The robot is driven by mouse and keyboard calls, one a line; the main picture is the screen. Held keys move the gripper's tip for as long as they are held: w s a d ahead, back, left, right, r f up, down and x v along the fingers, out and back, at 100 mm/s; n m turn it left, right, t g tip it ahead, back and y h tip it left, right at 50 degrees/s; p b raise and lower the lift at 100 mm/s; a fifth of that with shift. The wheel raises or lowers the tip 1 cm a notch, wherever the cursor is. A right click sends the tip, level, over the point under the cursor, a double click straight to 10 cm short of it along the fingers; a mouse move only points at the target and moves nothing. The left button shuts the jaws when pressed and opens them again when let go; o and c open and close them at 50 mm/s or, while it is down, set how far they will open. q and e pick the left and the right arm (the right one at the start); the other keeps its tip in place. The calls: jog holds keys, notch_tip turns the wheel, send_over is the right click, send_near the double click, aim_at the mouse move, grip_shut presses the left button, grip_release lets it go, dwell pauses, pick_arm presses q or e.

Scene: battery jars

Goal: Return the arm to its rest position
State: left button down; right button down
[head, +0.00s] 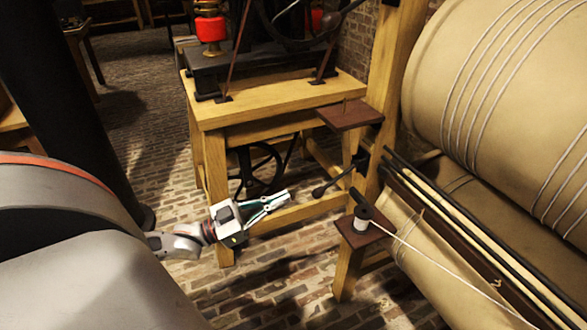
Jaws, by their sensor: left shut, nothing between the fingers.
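My left gripper (273,203) is in the lower middle of the head view, with its arm coming in from the left behind my grey body. Its fingers are closed together and hold nothing. It points right and slightly up, in front of the lower frame of a wooden bench (215,120). I cannot tell whether it touches the bench. My right gripper is not in view.
A large tan drum (495,70) wound with cord fills the right side. A small brown shelf (350,115) and a lower stand with a spool (362,216) are right of my gripper. A black column (60,90) stands at left. Brick floor (270,290) is open below.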

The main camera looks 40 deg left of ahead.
pick_arm(q)
jog(key=shift+s, duration=0.2)
